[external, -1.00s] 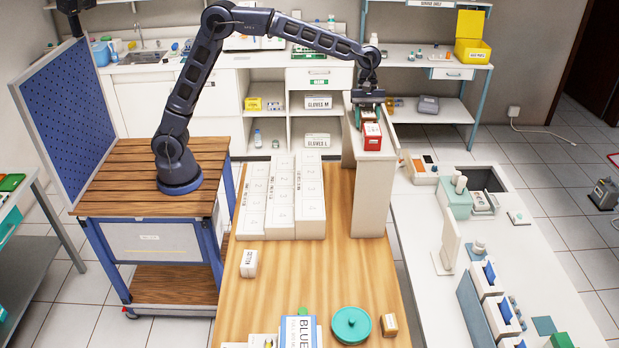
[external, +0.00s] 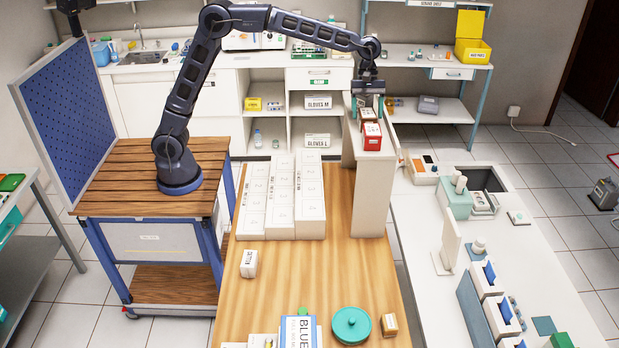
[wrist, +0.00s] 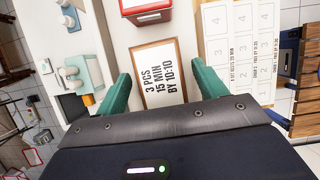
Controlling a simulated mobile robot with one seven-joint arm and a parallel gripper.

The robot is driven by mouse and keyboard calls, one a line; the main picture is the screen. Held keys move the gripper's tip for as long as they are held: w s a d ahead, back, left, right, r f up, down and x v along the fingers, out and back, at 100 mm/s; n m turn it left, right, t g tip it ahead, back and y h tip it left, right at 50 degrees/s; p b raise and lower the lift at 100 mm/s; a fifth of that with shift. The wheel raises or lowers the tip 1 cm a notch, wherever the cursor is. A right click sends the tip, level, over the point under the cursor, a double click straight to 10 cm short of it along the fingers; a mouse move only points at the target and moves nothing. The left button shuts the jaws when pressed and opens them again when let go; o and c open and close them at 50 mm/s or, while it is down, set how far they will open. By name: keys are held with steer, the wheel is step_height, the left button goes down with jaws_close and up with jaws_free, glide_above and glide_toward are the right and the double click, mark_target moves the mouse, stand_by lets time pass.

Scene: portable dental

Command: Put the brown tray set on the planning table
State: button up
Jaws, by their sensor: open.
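The brown tray set (external: 368,114) stands on top of the narrow white shelf unit, behind a red box (external: 372,137). In the wrist view, the brown tray set (wrist: 159,75) shows a brown rim and a white label reading "3 PCS 15 MIN BY 10:10". My gripper (external: 367,105) is open just above it, pointing down. In the wrist view, its two teal fingers sit to the left and right of the tray set's near end, apart from it. A wooden table (external: 340,270) stands in front; I cannot tell whether it is the planning table.
The white shelf unit (external: 370,205) rises from the wooden table. White numbered boxes (external: 282,198) stand left of it. A teal round lid (external: 351,325), small boxes and a book (external: 300,331) lie near the front. The table's middle is clear. A white counter (external: 500,260) runs along the right.

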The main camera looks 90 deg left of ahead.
steer(key=v, duration=0.8)
steer(key=shift+r, duration=0.2)
steer(key=shift+s+a+r, duration=0.2)
steer(key=shift+s+r, duration=0.05)
steer(key=shift+r, duration=0.15)
steer(key=s+a+r+m+t+y, duration=0.15)
steer(key=s+m, duration=0.35)
steer(key=s, duration=0.9)
steer(key=s+a+r+m+t+y, duration=0.1)
steer(key=s+a+m, duration=0.3)
steer(key=s, duration=1)
steer(key=s+a+f+m+t+y, duration=0.1)
steer(key=s+f+m, duration=0.3)
steer(key=s, duration=0.7)
steer(key=s+a+f+m+t+y, duration=0.1)
steer(key=s+a+f+m, duration=0.2)
steer(key=s+f, duration=0.6)
steer(key=s+m, duration=0.2)
steer(key=shift+s, duration=0.35)
